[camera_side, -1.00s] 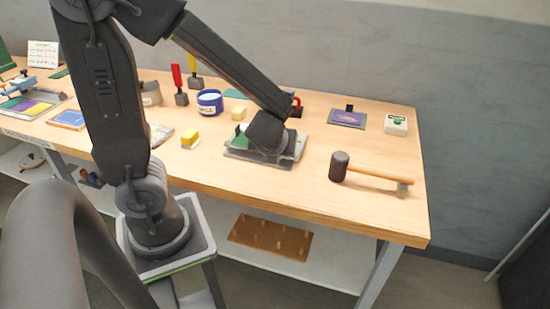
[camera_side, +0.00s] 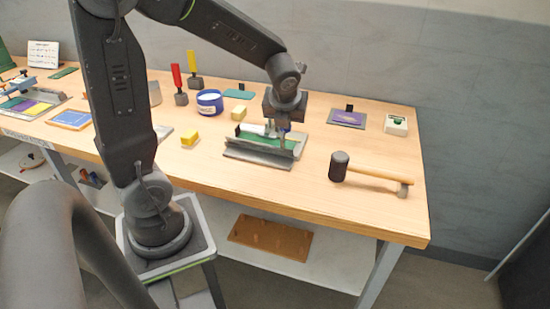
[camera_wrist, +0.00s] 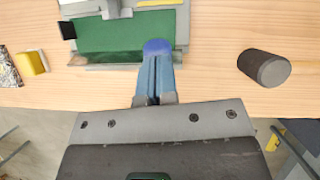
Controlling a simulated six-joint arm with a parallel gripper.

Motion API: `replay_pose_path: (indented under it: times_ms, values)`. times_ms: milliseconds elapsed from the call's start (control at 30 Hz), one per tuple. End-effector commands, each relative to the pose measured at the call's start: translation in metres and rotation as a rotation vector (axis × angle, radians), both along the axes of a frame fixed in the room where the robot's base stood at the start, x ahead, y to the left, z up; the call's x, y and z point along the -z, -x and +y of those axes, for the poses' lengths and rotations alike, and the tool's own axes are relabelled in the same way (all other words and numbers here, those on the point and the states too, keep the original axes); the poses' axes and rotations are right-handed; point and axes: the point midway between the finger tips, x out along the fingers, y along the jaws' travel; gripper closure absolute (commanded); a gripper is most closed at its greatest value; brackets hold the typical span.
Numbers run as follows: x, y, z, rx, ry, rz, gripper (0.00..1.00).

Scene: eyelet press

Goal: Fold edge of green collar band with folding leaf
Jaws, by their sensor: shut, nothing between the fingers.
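The green collar band (camera_side: 256,140) lies in a grey metal folding fixture (camera_side: 299,151) on the workbench. In the wrist view the green band (camera_wrist: 105,36) is a flat strip across the upper left. A grey strip along the fixture's front, apparently the folding leaf (camera_side: 255,156), stands at the band's near edge; its exact angle is unclear. My gripper (camera_side: 283,147) points down at the fixture's right part. In the wrist view my gripper (camera_wrist: 156,52) is shut and empty, its tips overlapping the band's right end. I cannot tell whether they touch it.
A mallet (camera_side: 340,166) lies right of the fixture. A yellow block (camera_side: 190,138) is to the left, with a blue tub (camera_side: 210,102) and a tan block (camera_side: 239,112) behind. A purple plate (camera_side: 347,118) and a white box (camera_side: 396,125) stand back right. Bench front is clear.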

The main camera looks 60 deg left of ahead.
Motion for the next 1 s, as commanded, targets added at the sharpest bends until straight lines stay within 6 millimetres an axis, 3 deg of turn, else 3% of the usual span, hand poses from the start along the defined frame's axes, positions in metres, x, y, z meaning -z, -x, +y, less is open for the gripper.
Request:
replay_pose_path:
  times_ms: [500,1000]
  values:
    - [0.007,-0.039,0.038,0.000,-0.001,-0.002,1.00]
    - [0.019,-0.055,0.055,0.001,-0.002,-0.004,1.00]
